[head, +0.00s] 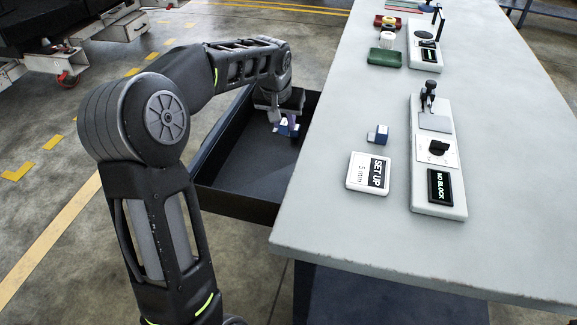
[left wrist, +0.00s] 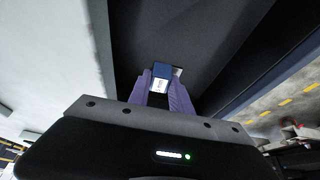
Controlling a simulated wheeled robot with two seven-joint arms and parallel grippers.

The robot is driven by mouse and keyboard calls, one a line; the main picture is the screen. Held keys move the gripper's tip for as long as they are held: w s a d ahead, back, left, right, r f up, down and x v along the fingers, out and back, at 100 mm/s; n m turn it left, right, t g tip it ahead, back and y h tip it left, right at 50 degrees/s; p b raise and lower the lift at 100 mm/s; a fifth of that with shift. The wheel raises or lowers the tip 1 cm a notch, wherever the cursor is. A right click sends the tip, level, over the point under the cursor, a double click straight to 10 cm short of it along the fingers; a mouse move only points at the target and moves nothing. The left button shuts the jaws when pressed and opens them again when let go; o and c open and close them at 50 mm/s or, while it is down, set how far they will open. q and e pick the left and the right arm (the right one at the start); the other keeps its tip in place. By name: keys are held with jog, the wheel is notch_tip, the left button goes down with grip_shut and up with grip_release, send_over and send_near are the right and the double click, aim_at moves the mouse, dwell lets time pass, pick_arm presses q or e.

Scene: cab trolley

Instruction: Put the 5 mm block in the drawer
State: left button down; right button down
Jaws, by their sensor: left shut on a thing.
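My left gripper (head: 284,121) reaches down into the open dark drawer (head: 238,158) at the table's left side. It is shut on a small blue and white block (head: 283,128), low inside the drawer. The left wrist view shows the block (left wrist: 161,73) between the purple fingertips (left wrist: 163,88). A pale patch shows just right of it there; I cannot tell what it is. The held block's size marking is not readable. A similar blue and white block (head: 377,134) stands on the table. My right gripper is not in view.
A green block (head: 385,57) and a second stand (head: 424,45) are farther back. The drawer's near part is empty.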

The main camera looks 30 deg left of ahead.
aim_at(284, 131)
pick_arm(q)
jog(key=shift+d+r, duration=0.1)
jog(key=shift+f, duration=2.55)
jog(key=shift+f+b, duration=0.45)
jog(key=shift+f, duration=2.05)
jog(key=shift+f, duration=0.15)
jog(key=c, duration=1.2)
grip_release()
jog(key=shift+o, duration=0.2)
